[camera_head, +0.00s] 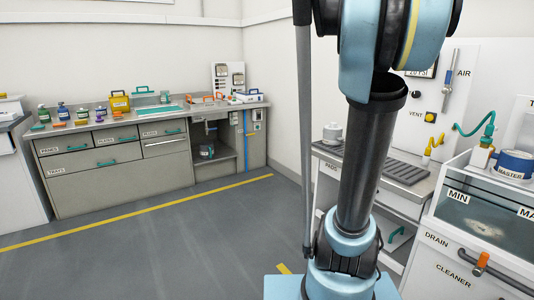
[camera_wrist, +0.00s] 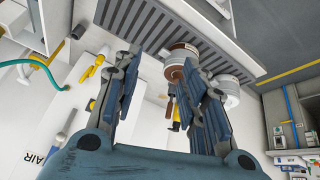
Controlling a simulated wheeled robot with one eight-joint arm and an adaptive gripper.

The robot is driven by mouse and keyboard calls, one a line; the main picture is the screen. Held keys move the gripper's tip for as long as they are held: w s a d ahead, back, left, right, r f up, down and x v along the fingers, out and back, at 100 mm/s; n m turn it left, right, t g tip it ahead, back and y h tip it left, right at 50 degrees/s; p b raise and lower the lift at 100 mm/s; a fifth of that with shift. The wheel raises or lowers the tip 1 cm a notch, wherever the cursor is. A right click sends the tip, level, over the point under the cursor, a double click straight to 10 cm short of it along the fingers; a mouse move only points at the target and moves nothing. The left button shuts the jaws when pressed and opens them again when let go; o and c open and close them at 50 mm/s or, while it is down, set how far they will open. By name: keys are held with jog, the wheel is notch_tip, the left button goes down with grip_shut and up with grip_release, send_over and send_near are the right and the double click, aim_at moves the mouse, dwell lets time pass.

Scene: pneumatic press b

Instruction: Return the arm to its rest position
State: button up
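My arm (camera_head: 370,160) rises from its light-blue base (camera_head: 340,280) and bends at a blue joint at the top of the head view. The rest of it and my gripper are outside that view. In the wrist view my gripper (camera_wrist: 158,68) has its two blue-grey fingers spread apart. I see nothing held between them. A round part with a brown top (camera_wrist: 181,52) shows beyond the fingertips, partly hidden by the right finger.
A white round part (camera_wrist: 229,90) lies near the brown-topped one. Right of my arm are a ribbed grey shelf (camera_head: 402,172), an air panel (camera_head: 432,92) and a cleaner cabinet (camera_head: 455,262). A drawer bench (camera_head: 115,172) stands at the back left. Open floor (camera_head: 160,240) lies between.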

jog(key=s+a+f+n+y, duration=0.1)
jog(key=s+a+f+n, duration=0.1)
jog(key=s+a+f, duration=0.4)
jog(key=s+a+f+n+g+y, duration=0.1)
jog(key=s+a+f+n, duration=0.2)
jog(key=s+a+f, duration=0.4)
jog(key=s+a+f+n+y, duration=0.2)
jog(key=s+a+f, duration=0.4)
jog(key=s+f, duration=0.5)
notch_tip(320, 180, down, 7)
jog(key=shift+s+a+f, duration=0.1)
jog(key=shift+s+a, duration=0.25)
jog(key=shift+c, duration=0.6)
jog(key=shift+d, duration=0.15)
